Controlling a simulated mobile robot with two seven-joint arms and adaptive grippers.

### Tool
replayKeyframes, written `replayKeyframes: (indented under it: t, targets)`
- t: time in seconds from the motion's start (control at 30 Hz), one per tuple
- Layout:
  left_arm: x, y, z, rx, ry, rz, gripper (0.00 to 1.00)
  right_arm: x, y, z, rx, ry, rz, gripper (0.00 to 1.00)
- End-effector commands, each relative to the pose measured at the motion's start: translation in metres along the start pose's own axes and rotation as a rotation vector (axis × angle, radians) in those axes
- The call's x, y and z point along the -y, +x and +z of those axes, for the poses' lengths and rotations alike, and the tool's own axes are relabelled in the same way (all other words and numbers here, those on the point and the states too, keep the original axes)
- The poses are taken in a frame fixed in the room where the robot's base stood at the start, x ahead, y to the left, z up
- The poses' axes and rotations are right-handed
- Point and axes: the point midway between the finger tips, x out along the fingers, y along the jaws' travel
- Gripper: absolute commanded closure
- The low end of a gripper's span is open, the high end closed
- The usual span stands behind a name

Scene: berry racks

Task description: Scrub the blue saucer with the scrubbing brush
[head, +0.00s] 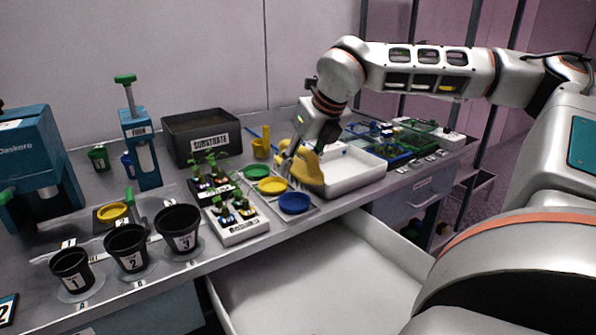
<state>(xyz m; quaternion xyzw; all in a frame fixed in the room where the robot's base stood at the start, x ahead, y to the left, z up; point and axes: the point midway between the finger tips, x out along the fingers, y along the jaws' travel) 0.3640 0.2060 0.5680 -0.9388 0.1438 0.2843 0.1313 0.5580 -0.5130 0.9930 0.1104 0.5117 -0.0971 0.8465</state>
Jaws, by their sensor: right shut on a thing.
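The blue saucer (294,204) lies on a light mat near the front edge of the bench. A green saucer (256,171) and a yellow saucer (272,186) lie behind it in a row. My right gripper (294,156) is low over the bench, behind and above the blue saucer. The yellow thing is apart from the blue saucer in the picture. My left gripper is not in view.
A white tray (372,174) stands right of the gripper. Seedling racks (238,232) stand left of the saucers. Black numbered pots (126,245) are further left, and a substrate bin (172,148) is behind. An open white drawer (330,312) juts out below the bench.

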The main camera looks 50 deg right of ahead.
Motion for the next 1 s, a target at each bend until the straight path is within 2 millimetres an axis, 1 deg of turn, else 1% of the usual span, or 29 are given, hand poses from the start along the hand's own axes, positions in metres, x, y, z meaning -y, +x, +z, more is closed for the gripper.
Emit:
replayKeyframes:
  t: [0.03, 0.2, 0.3, 0.5, 1.0]
  targets:
    - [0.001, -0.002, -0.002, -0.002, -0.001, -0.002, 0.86, 0.001, -0.009, 0.003, 0.007, 0.001, 0.001, 0.95]
    - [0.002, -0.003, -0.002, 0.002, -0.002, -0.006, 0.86, 0.005, -0.025, 0.007, 0.007, 0.001, 0.0, 0.95]
    - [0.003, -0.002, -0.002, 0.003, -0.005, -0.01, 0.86, 0.006, -0.029, 0.008, 0.005, 0.002, 0.001, 0.95]
    - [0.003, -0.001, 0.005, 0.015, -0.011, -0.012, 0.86, 0.007, -0.029, 0.008, 0.001, 0.001, 0.0, 0.95]
    - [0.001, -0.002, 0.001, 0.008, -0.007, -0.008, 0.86, 0.008, -0.029, 0.007, 0.001, -0.001, 0.001, 0.95]
